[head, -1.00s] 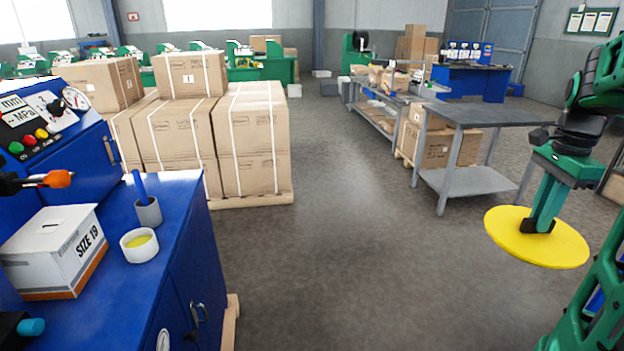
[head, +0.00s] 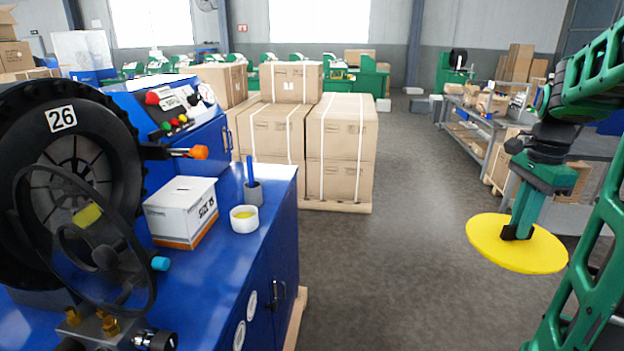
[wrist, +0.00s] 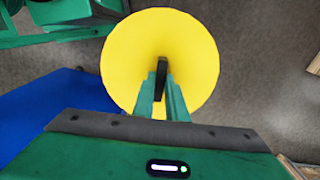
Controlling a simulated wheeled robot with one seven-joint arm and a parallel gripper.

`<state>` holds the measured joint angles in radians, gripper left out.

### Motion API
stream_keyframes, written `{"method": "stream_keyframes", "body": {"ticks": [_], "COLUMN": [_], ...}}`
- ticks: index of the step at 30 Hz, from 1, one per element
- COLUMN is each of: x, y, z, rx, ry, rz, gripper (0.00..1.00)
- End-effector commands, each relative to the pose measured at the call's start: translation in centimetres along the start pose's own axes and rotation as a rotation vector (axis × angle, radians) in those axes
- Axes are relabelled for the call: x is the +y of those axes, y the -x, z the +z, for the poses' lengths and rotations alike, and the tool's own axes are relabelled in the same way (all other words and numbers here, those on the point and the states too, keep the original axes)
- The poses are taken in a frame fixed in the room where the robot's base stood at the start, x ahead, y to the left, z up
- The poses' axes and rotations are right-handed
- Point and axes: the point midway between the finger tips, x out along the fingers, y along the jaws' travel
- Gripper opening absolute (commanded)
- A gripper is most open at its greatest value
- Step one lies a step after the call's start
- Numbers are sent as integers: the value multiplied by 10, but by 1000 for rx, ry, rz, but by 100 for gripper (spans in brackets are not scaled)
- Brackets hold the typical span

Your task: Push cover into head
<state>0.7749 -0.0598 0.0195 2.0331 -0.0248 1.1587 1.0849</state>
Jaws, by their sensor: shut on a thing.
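The cover is a flat yellow disc (head: 495,245) with a dark grip piece at its middle. My gripper (head: 518,232) is shut on that dark piece and holds the disc in the air over the floor, at the right of the head view. The disc also shows in the wrist view (wrist: 190,50), with my fingers (wrist: 161,92) closed at its middle. The head may be the large black round part marked 26 (head: 85,160) at the left of the blue machine; I cannot tell for certain. The disc is well apart from it.
The blue machine (head: 285,225) bears a SIZE 19 box (head: 180,205), a white dish (head: 244,218), a grey cup (head: 253,193) and an orange-tipped lever (head: 200,152). Stacked cartons (head: 340,135) stand on a pallet behind. Open floor (head: 400,240) lies between the machine and my arm.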

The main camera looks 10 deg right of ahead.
Motion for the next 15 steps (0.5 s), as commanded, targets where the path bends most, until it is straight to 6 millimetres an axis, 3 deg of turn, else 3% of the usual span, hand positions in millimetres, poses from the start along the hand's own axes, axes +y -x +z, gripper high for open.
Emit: {"method": "stream_keyframes", "body": {"ticks": [15], "x": [-7], "y": [-2], "z": [6], "rx": [-1], "ry": [28], "rz": [-11], "gripper": [0]}}
